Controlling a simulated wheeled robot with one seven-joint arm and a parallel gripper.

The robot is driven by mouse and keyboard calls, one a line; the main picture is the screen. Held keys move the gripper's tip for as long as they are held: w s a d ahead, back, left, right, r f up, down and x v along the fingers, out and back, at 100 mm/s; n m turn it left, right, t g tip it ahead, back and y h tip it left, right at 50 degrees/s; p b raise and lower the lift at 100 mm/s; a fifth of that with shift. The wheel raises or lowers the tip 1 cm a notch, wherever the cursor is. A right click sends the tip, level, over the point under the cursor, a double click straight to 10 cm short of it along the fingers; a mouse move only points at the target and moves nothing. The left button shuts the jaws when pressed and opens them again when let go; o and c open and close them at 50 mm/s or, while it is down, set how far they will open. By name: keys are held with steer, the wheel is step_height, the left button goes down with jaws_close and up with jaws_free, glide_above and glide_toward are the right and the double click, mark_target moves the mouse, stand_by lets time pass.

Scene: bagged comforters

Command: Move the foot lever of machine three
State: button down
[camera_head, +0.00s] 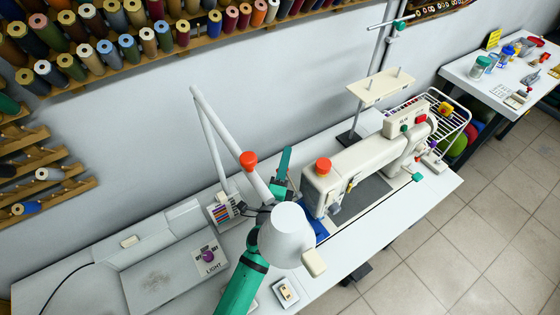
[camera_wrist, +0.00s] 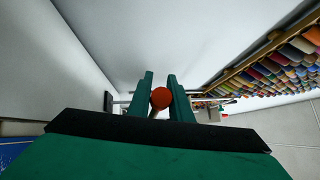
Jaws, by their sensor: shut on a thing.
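A cream sewing machine (camera_head: 365,155) stands on the white table, with an orange knob (camera_head: 323,166) on top of its head end. I cannot tell which orange knob of the head view this is. The foot lever cannot be made out apart from this, and no machine number is readable.
The jointed lamp arm (camera_head: 207,135) with an orange joint knob (camera_head: 249,160) rises beside my gripper. Thread racks (camera_head: 130,65) line the wall. A thread stand (camera_head: 380,87) is behind the machine. A LIGHT control (camera_head: 208,257) is on the left table. Tiled floor is open at right.

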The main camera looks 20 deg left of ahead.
steer(key=shift+s+d+r+m, duration=0.15)
steer(key=shift+d+r, duration=0.1)
steer(key=shift+r, duration=0.3)
steer(key=shift+s+d+r+m, duration=0.1)
steer(key=shift+s+d+r, duration=0.15)
steer(key=shift+r, duration=0.25)
steer(key=shift+s+d+r+m, duration=0.1)
steer(key=shift+d+r, duration=0.2)
steer(key=shift+r, duration=0.25)
steer(key=c, duration=1.6)
jaws_free()
steer(key=shift+s+d+r, duration=0.1)
steer(key=shift+d, duration=0.1)
steer(key=shift+s+d+f, duration=0.15)
steer(key=shift+s+f, duration=0.2)
steer(key=shift+s, duration=1.4)
steer(key=shift+s+d+f, duration=0.15)
steer(key=shift+s+f, duration=0.2)
steer(key=shift+s, duration=1.4)
steer(key=shift+s+d+f, duration=0.15)
steer(key=shift+s+f, duration=0.2)
steer(key=shift+s, duration=1.4)
